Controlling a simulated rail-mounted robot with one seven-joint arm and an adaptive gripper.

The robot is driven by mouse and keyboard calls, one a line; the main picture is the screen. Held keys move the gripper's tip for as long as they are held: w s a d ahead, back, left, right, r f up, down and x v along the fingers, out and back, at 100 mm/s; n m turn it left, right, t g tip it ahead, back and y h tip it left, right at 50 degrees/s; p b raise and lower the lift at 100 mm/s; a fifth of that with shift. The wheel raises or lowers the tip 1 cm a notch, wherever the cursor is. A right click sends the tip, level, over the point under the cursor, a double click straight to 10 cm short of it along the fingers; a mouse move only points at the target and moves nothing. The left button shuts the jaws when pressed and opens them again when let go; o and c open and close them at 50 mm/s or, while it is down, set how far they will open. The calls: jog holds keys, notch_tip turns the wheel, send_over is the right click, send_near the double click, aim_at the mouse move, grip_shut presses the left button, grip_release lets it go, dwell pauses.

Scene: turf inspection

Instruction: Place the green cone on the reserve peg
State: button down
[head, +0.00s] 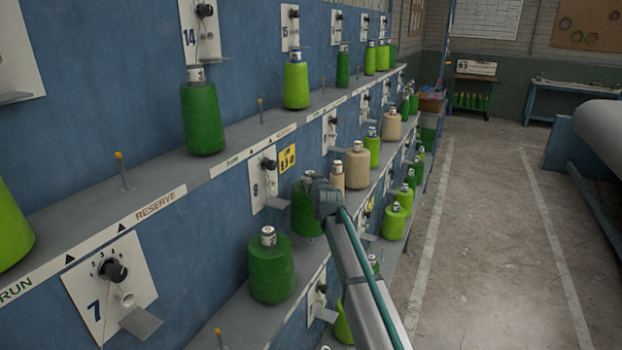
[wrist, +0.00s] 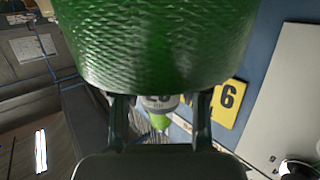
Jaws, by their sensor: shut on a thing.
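My gripper (head: 312,182) is shut on the white top of a dark green cone (head: 306,212) beside the middle shelf. In the wrist view the cone (wrist: 155,40) fills the upper part, with the fingers (wrist: 158,105) on either side of its white neck. I cannot tell whether its base touches the shelf. A bare peg with an orange tip (head: 124,172) stands on the upper shelf above a RESERVE label (head: 156,205). Which peg the task means is not clear.
Another dark green cone (head: 271,270) stands on the middle shelf, nearer than the held one. Beige cones (head: 357,168) and light green cones stand beyond. Number plates with knobs (head: 110,285) stick out from the blue rack. The aisle floor (head: 480,220) at right is clear.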

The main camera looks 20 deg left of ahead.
aim_at(310, 202)
notch_tip(310, 202, down, 5)
jog(key=shift+f+p, duration=0.2)
jog(key=shift+p, duration=0.55)
jog(key=c, duration=1)
grip_release()
jog(key=shift+f, duration=0.25)
jog(key=o, duration=0.4)
jog(key=shift+r, duration=0.1)
jog(key=shift+s, duration=0.1)
